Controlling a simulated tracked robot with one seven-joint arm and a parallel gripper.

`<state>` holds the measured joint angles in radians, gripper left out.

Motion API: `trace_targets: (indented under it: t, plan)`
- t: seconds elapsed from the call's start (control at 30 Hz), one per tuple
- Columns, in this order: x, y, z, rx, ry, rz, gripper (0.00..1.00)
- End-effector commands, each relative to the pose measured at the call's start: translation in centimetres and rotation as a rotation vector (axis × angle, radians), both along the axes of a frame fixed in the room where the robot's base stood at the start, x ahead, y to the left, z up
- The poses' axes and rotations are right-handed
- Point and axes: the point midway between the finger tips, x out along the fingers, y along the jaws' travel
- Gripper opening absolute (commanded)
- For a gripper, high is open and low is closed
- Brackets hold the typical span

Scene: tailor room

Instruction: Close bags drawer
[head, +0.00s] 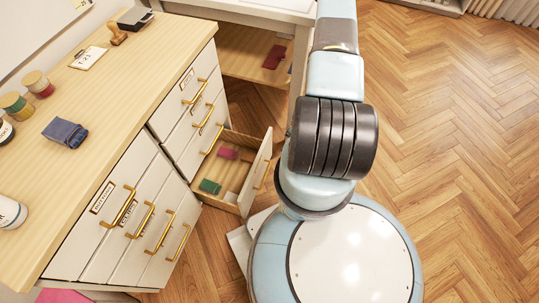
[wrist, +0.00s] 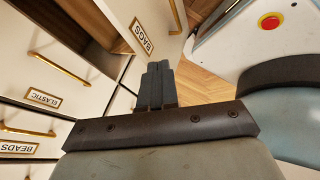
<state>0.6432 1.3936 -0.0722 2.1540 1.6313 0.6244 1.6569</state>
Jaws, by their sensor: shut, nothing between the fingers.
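The bags drawer (head: 257,172) stands pulled out from the bottom of the far drawer column in the head view. Pink and green items lie inside it. In the wrist view its front (wrist: 115,12) bears an upside-down BAGS label (wrist: 142,37), with a brass handle beside it. My gripper (wrist: 160,68) is shut and empty, its fingertips close to the lower edge of this front, near the label. I cannot tell whether they touch it. In the head view the gripper is hidden behind my arm.
The other drawers of the cabinet (head: 128,212) are shut, their brass handles sticking out. Jars, a dark folded cloth (head: 65,132) and a stamp (head: 116,33) are on its wooden top. A low shelf (head: 232,62) holds red items. Wooden floor (head: 455,130) is clear on the right.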

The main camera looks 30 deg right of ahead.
Motion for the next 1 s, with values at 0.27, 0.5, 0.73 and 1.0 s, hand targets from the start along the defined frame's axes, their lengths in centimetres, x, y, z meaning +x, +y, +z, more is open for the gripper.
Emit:
trace_targets:
  t: [0.27,0.5,0.73,1.0]
  plan:
    - [0.2,2.0,-2.7,0.003,0.002,0.002,0.0]
    - [0.7,4.5,-6.0,0.001,0.001,0.002,0.0]
    - [2.0,6.8,-7.8,0.0,-0.004,0.004,0.0]
    - [3.7,8.3,-7.8,-0.001,-0.002,0.002,0.0]
